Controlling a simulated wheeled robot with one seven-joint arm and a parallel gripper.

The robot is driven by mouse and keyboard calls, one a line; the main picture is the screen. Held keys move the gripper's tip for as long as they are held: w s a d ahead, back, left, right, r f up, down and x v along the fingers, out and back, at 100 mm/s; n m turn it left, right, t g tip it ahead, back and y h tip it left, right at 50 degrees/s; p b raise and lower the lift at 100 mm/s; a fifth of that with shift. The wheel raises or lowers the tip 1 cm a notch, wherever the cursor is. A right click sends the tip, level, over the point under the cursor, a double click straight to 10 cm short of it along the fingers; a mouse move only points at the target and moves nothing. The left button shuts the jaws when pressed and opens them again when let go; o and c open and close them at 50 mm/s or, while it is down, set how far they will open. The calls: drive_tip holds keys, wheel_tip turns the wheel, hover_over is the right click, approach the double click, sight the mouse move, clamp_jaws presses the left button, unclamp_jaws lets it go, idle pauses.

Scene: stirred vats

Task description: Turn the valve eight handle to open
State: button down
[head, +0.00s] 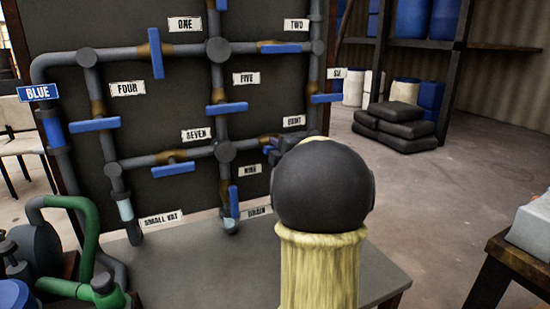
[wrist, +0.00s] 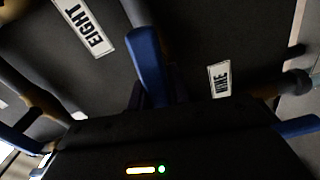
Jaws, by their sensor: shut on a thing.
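The white EIGHT label (head: 294,121) is on the dark pipe board in the head view. The brown valve body (head: 268,139) shows below it, partly behind my arm. In the wrist view the EIGHT label (wrist: 84,27) is at upper left. The blue valve eight handle (wrist: 147,62) runs from the upper middle down to my gripper (wrist: 157,97). My gripper is shut on the handle, its dark fingers around the lower end. My arm hides most of the handle in the head view, so its angle to the pipe is hard to tell.
The NINE label (wrist: 219,79) is close by on the right in the wrist view. Valve nine's handle (head: 234,201) hangs upright below. Valve seven's handle (head: 173,169) is to the left. A grey ledge (head: 180,270) is under the board. Open floor lies to the right.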

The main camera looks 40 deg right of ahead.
drive_tip(key=shift+n, duration=0.4)
drive_tip(key=c, duration=1.3)
unclamp_jaws()
drive_tip(key=v, duration=1.7)
drive_tip(key=shift+s+p, duration=0.15)
drive_tip(key=shift+p, duration=0.3)
drive_tip(key=shift+a, duration=0.1)
